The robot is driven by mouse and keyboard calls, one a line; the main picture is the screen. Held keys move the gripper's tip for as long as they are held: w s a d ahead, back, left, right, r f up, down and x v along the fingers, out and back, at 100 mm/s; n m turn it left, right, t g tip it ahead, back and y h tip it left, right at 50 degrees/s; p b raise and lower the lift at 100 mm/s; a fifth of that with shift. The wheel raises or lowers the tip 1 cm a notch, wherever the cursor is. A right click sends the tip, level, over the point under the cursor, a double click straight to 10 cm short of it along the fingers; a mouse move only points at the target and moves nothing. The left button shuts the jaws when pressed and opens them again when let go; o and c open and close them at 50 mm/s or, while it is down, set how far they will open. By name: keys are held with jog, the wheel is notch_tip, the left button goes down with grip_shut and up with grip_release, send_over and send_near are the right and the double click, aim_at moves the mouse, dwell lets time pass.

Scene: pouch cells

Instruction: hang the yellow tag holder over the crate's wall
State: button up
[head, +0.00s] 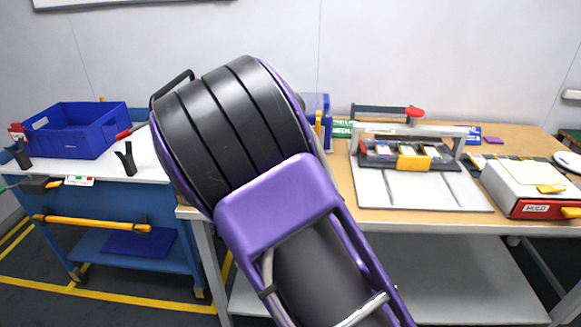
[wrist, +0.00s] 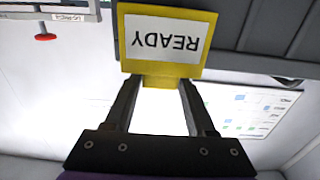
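The yellow tag holder (wrist: 210,73) with a white card reading READY is in the wrist view, where the card appears upside down. My gripper (wrist: 160,82) is shut on the narrow yellow stem of the holder, one dark finger at each side. In the head view my arm hides the gripper and the holder. A blue crate (head: 78,143) stands on the white-topped cart at the left, its near walls clear of anything hung. Another blue object (head: 316,104) shows partly behind my arm; I cannot tell its full shape.
The wooden bench (head: 345,180) holds a press-like fixture (head: 430,190) and a white and red box (head: 530,190). Clamps (head: 127,160) stand on the cart (head: 100,178) near the crate. In the wrist view a dark grey surface (wrist: 285,40) lies behind the holder.

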jog(key=o, duration=0.3)
jog(key=shift+o, duration=0.2)
jog(key=s+p, duration=1)
jog(key=s, duration=0.7)
jog(key=shift+s+a, duration=0.2)
jog(key=shift+a, duration=0.15)
jog(key=shift+r, duration=0.1)
